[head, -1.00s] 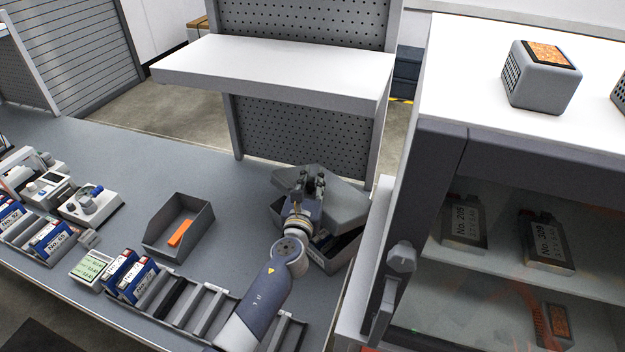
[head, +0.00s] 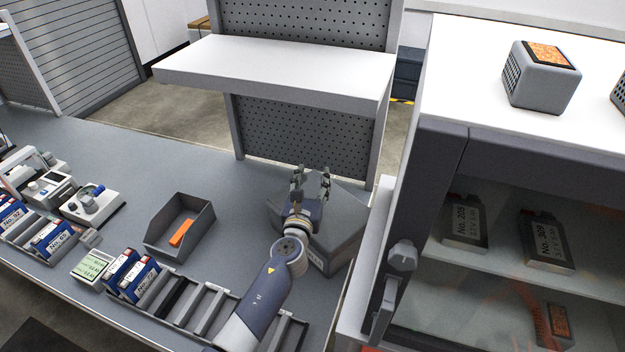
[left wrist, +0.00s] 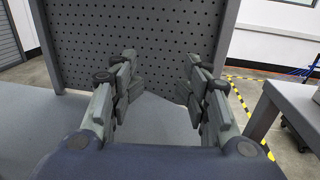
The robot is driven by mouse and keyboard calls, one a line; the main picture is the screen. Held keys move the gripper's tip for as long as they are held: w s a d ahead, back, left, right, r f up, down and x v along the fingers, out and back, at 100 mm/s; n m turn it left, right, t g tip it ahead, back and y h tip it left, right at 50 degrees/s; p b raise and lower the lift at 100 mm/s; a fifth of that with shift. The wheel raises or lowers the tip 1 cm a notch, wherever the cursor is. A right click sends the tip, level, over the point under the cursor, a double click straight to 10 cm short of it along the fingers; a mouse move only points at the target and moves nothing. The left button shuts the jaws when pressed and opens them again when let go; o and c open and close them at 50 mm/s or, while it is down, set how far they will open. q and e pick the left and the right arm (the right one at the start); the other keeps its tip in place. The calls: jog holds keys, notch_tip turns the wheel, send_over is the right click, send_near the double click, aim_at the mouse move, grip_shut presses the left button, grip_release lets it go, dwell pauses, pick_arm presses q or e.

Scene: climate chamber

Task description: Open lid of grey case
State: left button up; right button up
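The grey case (head: 345,228) stands on the bench beside the glass-doored cabinet. Its lid looks down over the box, and a pale label shows low on its front. My left gripper (head: 311,172) is over the case's far left part, in front of the lid in the head view. Its two fingers are spread with nothing between them, and they also show apart in the left wrist view (left wrist: 160,88). My left forearm and gripper hide the case's left side. I cannot tell whether the gripper touches the lid. My right gripper is in neither view.
An open grey bin (head: 160,240) with an orange block (head: 181,232) stands left of the case. A slotted rack (head: 205,308) runs along the front edge. The cabinet (head: 455,150) stands close on the right. A white shelf (head: 270,70) overhangs behind.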

pick_arm(q)
jog(key=shift+f, duration=0.1)
jog(key=s+a, duration=0.2)
jog(key=s, duration=1)
dwell(0.5)
